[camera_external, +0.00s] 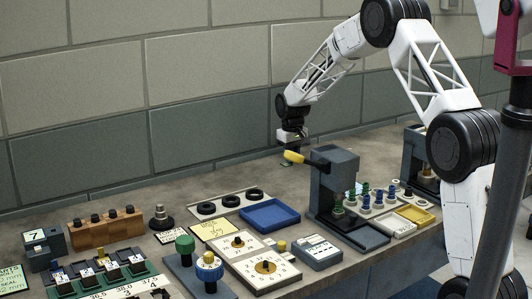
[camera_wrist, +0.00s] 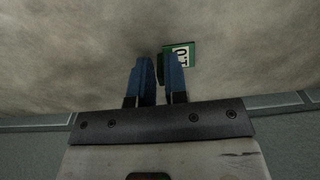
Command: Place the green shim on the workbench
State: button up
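The green shim (camera_wrist: 190,46) is a small flat green piece with a white label and dark print.
A blue tray (camera_external: 269,214), black rings on a pale strip (camera_external: 207,208), dials and a yellow tray (camera_external: 416,214) fill the front.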

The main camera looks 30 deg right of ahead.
jog(key=shift+o, duration=1.2)
notch_tip(320, 180, up, 12)
jog(key=shift+r, duration=0.15)
dwell(0.5)
